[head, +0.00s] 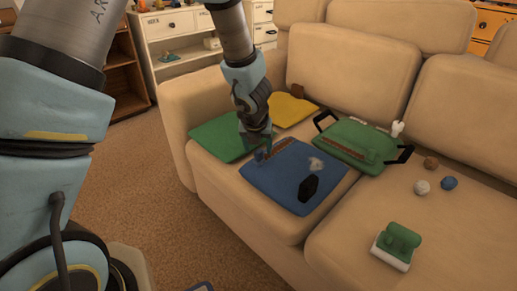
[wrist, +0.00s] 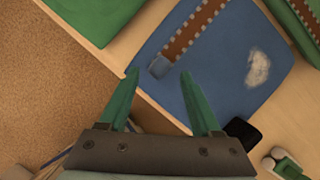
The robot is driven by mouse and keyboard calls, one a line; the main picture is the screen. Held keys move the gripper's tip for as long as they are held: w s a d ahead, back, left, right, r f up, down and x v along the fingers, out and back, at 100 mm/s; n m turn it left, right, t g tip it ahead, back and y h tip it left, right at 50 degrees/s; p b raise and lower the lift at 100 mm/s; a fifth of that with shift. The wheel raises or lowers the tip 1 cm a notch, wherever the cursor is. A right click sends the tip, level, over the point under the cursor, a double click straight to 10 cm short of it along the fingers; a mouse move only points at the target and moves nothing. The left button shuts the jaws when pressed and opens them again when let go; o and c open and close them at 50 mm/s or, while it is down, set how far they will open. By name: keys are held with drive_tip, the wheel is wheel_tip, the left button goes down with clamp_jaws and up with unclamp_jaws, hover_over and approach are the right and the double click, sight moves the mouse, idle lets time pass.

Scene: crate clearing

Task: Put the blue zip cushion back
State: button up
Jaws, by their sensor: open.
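The blue zip cushion (head: 285,185) lies flat on the sofa seat. A brown zip strip (head: 284,147) runs along its far left part, with a grey-blue pull tab at its end. A pale patch and a black block (head: 308,188) are on the cushion. My gripper (head: 262,151) is at the cushion's left corner. In the wrist view the blue cushion (wrist: 215,85) fills the upper middle. My open green gripper fingers (wrist: 158,74) point at the pull tab (wrist: 160,67), which shows between their tips. I cannot tell whether they touch it.
A green cushion (head: 215,135) lies left, a yellow one (head: 290,110) behind, and a green zip piece with black handles (head: 355,145) to the right. Small balls (head: 421,187) and a green-and-white object (head: 398,245) sit on the right seat. Carpet lies in front.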

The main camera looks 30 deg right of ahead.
drive_tip(key=p+v, duration=0.4)
drive_tip(key=v, duration=0.4)
drive_tip(key=w+a+r+n+y, duration=0.1)
drive_tip(key=w+a+r+n, duration=0.15)
drive_tip(key=a+n, duration=0.45)
drive_tip(key=w+a+r+n+y, duration=0.1)
drive_tip(key=w+a+r+n, duration=0.15)
drive_tip(key=a+n, duration=0.5)
drive_tip(key=w+a+r+n+y, duration=0.1)
drive_tip(key=w+a+n, duration=0.2)
drive_tip(key=a+n, duration=0.45)
drive_tip(key=s+a+r+n+g, duration=0.1)
drive_tip(key=s+a+n, duration=0.2)
drive_tip(key=a+n, duration=0.4)
drive_tip(key=s+a+r+n+g, duration=0.1)
drive_tip(key=s+a+r+n, duration=0.1)
drive_tip(key=a+n, duration=0.5)
drive_tip(key=s+n, duration=0.1)
drive_tip(key=n, duration=0.5)
drive_tip(key=shift+s+r+n, duration=0.2)
drive_tip(key=shift+n, duration=0.1)
drive_tip(key=shift+a+r, duration=0.1)
wheel_tip(320, 180, up, 18)
drive_tip(key=p, duration=1.7)
drive_tip(key=shift+p, duration=0.4)
